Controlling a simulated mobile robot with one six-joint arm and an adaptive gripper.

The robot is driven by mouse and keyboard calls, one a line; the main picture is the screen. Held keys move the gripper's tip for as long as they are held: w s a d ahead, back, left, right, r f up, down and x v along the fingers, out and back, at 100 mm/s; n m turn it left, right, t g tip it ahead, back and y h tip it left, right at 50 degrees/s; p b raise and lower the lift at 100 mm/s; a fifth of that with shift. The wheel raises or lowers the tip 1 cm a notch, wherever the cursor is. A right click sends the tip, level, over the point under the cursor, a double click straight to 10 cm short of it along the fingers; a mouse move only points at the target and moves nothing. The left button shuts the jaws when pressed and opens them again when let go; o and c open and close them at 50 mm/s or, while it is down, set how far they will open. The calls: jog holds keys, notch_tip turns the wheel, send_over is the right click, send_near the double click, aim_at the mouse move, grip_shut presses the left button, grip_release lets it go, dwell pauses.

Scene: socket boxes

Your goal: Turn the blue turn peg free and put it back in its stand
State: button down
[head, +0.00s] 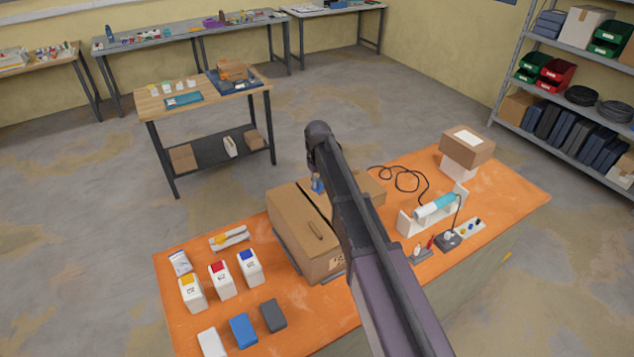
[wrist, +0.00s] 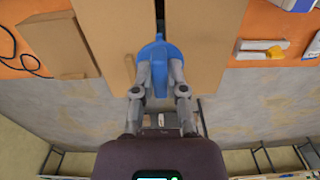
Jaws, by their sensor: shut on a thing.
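The blue turn peg (wrist: 158,52) is between the fingertips of my gripper (wrist: 159,72) in the wrist view. My gripper is shut on it. The peg's rounded blue head lies in line with the dark gap of a large cardboard box (wrist: 205,40). I cannot tell whether its far end is in the gap. In the head view the box (head: 290,215) stands mid-table, and a bit of the blue peg (head: 317,185) shows beside my arm, which hides much of the box.
The orange table (head: 300,325) holds red, yellow and blue-topped white boxes (head: 222,281) at the left. A teal cylindrical tool (head: 434,206) in a white cradle and a black cable (head: 405,180) are at the right. Another carton (head: 467,146) stands at the back right.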

aim_at(318, 181)
jog(key=shift+r, duration=0.2)
jog(key=shift+r+p, duration=2.3)
jog(key=shift+p, duration=0.2)
jog(key=shift+s, duration=0.1)
